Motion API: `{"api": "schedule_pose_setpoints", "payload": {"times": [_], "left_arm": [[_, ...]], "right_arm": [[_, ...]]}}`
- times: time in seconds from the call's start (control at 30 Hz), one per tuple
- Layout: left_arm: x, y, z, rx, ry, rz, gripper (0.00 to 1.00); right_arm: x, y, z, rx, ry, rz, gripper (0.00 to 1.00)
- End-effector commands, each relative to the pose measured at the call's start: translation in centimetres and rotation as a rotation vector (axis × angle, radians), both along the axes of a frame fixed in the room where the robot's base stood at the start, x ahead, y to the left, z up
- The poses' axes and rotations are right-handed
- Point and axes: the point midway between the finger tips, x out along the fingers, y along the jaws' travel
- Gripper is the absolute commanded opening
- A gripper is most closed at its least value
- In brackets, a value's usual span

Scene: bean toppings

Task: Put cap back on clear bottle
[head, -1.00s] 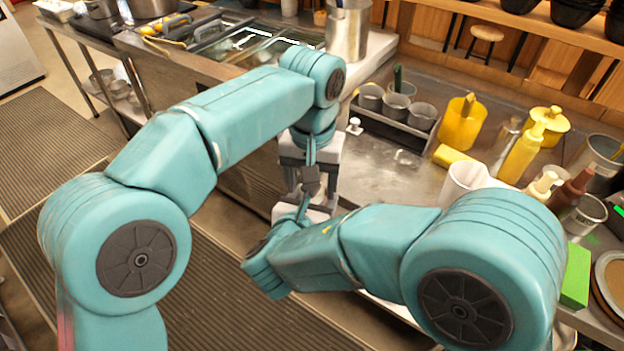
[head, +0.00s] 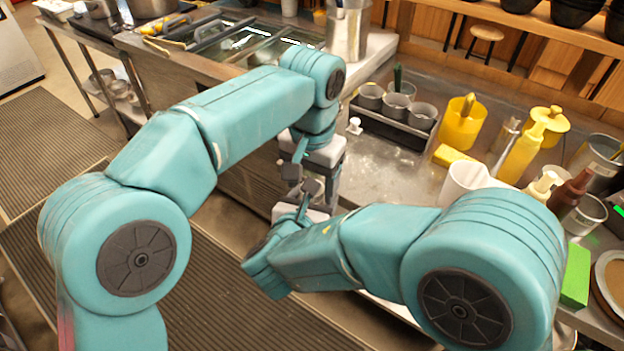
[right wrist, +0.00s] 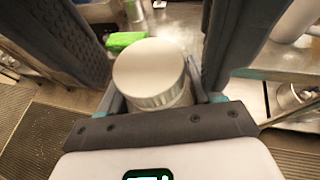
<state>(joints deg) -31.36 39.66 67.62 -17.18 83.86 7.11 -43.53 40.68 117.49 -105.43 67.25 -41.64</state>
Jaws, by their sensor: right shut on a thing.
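In the right wrist view, a round whitish thing with a flat top and ribbed side (right wrist: 148,75) sits between the dark fingers of my right gripper (right wrist: 158,45), close to its palm. My right gripper is shut on it. I cannot tell whether it is the cap alone or the bottle with its cap. In the head view, my left gripper (head: 312,172) is just above my right gripper (head: 303,203), beyond the counter's front edge. Their dark finger pads are close together but apart. The left jaws are too small and overlapped to tell. No clear bottle shows plainly in the head view.
The steel counter (head: 385,170) holds a black tray of grey cups (head: 385,124), a yellow jug (head: 463,122), a yellow squeeze bottle (head: 522,155), a white container (head: 462,182) and a green block (head: 576,275).

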Motion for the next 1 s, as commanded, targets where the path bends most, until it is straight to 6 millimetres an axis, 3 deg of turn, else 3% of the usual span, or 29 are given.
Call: {"api": "schedule_pose_setpoints", "payload": {"times": [0.27,0.63,0.9,1.0], "left_arm": [[0.0,0.0,0.1,0.000,-0.001,0.001,0.70],[0.0,-0.1,4.2,-0.002,-0.001,0.002,0.70],[0.0,0.0,4.5,0.000,0.000,0.001,0.70],[0.0,0.0,4.8,0.000,-0.001,0.017,0.66]], "right_arm": [[0.0,0.0,0.1,0.001,-0.002,0.001,0.00],[0.0,0.0,0.1,0.001,-0.002,0.001,0.00],[0.0,0.0,0.1,0.001,-0.002,0.001,0.00],[0.0,0.0,0.1,0.001,-0.002,0.001,0.00]]}}
